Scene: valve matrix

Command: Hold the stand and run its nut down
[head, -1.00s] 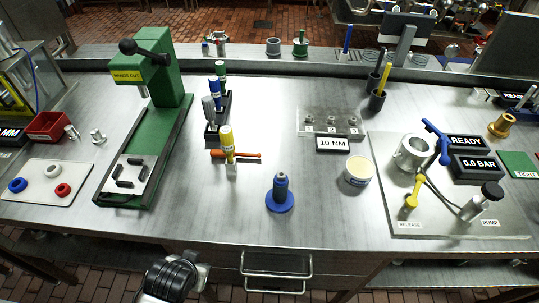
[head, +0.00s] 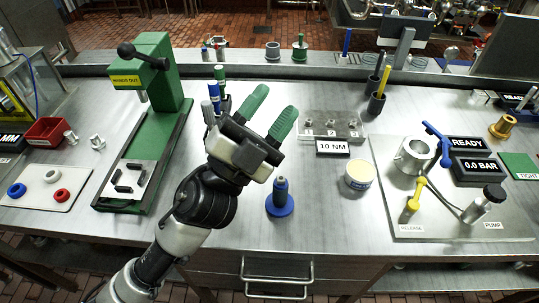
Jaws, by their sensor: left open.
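A small stand (head: 280,201) with a round blue base and a dark upright post stands on the bench, front middle. A small grey piece tops the post; I cannot make out a nut on it. My left gripper (head: 269,112) reaches in from the lower left with its two green fingertips apart and nothing between them. It is above the bench, up and left of the stand in the picture, and apart from it. My right gripper is not in view.
A green press (head: 155,115) stands left. A cream tub (head: 358,174) sits right of the stand, with the pump plate (head: 450,222) farther right. The bench between stand and front edge is clear.

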